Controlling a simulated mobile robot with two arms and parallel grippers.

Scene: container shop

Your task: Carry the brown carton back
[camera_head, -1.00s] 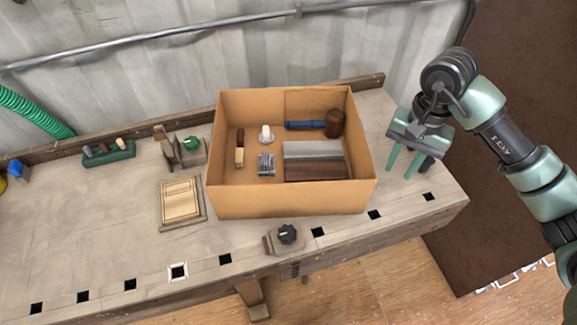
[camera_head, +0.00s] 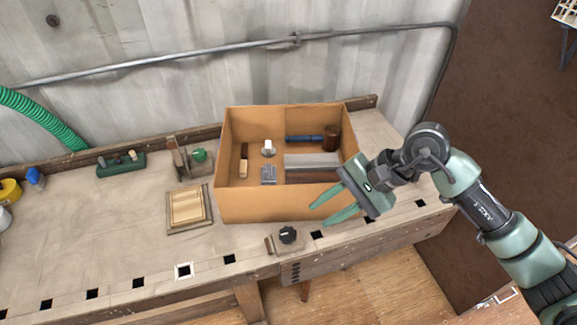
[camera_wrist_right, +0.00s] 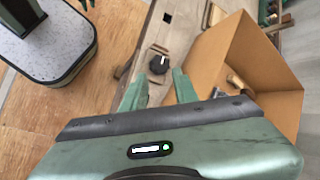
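The brown carton (camera_head: 275,205) stands upright and open-topped on the workbench. Inside it are a mallet with a blue handle (camera_head: 312,139), a small brush-like tool (camera_head: 243,160), a white-topped piece (camera_head: 268,148), a small grey metal item (camera_head: 268,174) and a grey and brown block (camera_head: 312,160). My right gripper (camera_head: 328,207) is open, its two green fingers in front of the carton's near right side. In the right wrist view the carton (camera_wrist_right: 222,50) lies just right of the fingers (camera_wrist_right: 160,92). Contact with the carton cannot be told. My left gripper is not in view.
The workbench (camera_head: 100,230) has a black knob (camera_head: 287,235) at its front edge. Left of the carton are a wooden framed panel (camera_head: 187,206), a wooden holder with a green ball (camera_head: 198,155) and a green tray (camera_head: 121,165). A metal pipe (camera_head: 200,57) runs along the back wall.

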